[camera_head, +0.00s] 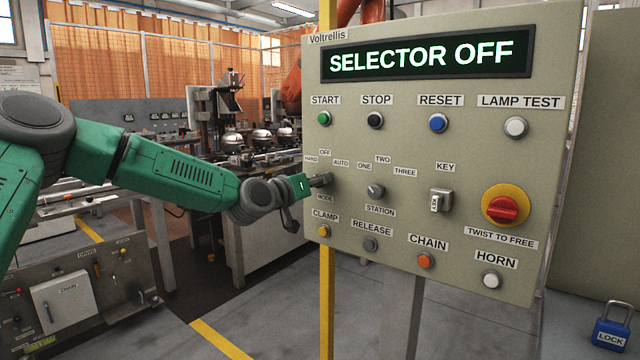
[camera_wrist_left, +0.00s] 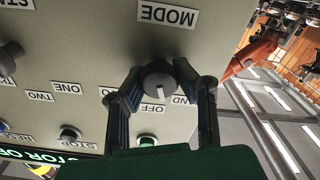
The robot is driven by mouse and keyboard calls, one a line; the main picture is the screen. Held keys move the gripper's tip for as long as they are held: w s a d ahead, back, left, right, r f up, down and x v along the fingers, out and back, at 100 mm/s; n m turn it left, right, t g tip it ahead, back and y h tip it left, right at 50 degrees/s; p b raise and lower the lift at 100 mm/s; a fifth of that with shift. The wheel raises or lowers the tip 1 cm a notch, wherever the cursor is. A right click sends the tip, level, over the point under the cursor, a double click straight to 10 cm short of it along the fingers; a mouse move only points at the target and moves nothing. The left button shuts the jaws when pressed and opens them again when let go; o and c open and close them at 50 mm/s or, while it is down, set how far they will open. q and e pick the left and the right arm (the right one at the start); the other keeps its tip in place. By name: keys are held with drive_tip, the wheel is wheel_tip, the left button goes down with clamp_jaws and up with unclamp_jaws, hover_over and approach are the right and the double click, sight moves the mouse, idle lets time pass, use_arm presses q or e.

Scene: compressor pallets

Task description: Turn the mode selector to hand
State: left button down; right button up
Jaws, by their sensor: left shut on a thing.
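The control panel (camera_head: 440,285) stands at the right in the head view. Its display (camera_head: 425,58) reads SELECTOR OFF. The mode selector is a dark round knob (camera_wrist_left: 160,78) with a white pointer line, seen upside down in the left wrist view. The line points towards the OFF label (camera_wrist_left: 150,109); the HAND label (camera_wrist_left: 183,100) is beside it, partly covered by a finger. My left gripper (camera_head: 320,181) is at the panel, its two fingers shut on the knob from either side. My right gripper is not in view.
The station knob (camera_head: 376,190), key switch (camera_head: 441,201) and red emergency stop (camera_head: 503,207) lie right of the selector. The clamp button (camera_head: 324,231) is just below it. A blue padlock (camera_head: 611,325) sits at the lower right. Machinery stands behind my left arm.

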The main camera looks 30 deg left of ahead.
use_arm(q)
drive_tip(key=shift+a+f+n+b, duration=0.15)
drive_tip(key=shift+n+b, duration=0.15)
drive_tip(key=shift+n, duration=0.8)
drive_tip(key=shift+f+n+b, duration=0.15)
drive_tip(key=shift+n+b, duration=0.15)
drive_tip(key=shift+n, duration=0.8)
drive_tip(key=c, duration=1.3)
unclamp_jaws()
drive_tip(key=shift+c, duration=0.2)
drive_tip(key=shift+o, duration=0.8)
drive_tip(key=shift+a, duration=0.15)
drive_tip(key=s+a, duration=0.1)
drive_tip(key=s, duration=1.1)
drive_tip(key=shift+f, duration=0.1)
